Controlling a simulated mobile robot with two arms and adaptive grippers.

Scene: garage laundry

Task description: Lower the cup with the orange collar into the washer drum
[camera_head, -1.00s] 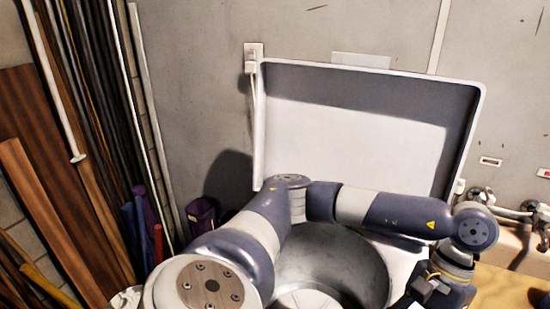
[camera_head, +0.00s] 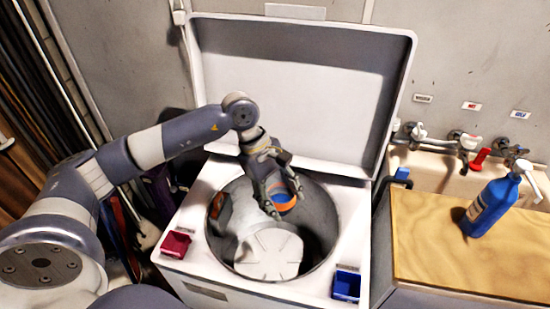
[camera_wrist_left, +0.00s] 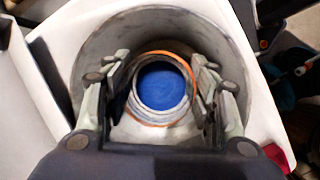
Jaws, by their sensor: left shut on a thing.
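The cup with the orange collar (camera_head: 285,201) is at the mouth of the washer drum (camera_head: 325,215), toward its far side. My left gripper (camera_head: 279,197) is shut on the cup and points down over the drum. In the left wrist view the cup (camera_wrist_left: 165,120) sits between the two fingers of the left gripper (camera_wrist_left: 165,95), its orange ring around the rim and blue inside. The drum wall (camera_wrist_left: 110,45) surrounds it in that view. The head view shows the pale agitator (camera_head: 268,255) at the drum's bottom. My right gripper is not in view.
The washer lid (camera_head: 290,90) stands open behind the drum. A red tray (camera_head: 175,243) and a blue tray (camera_head: 346,286) are set in the washer top. A blue bottle (camera_head: 490,207) stands on the wooden counter (camera_head: 430,240) at right, near taps (camera_head: 465,140).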

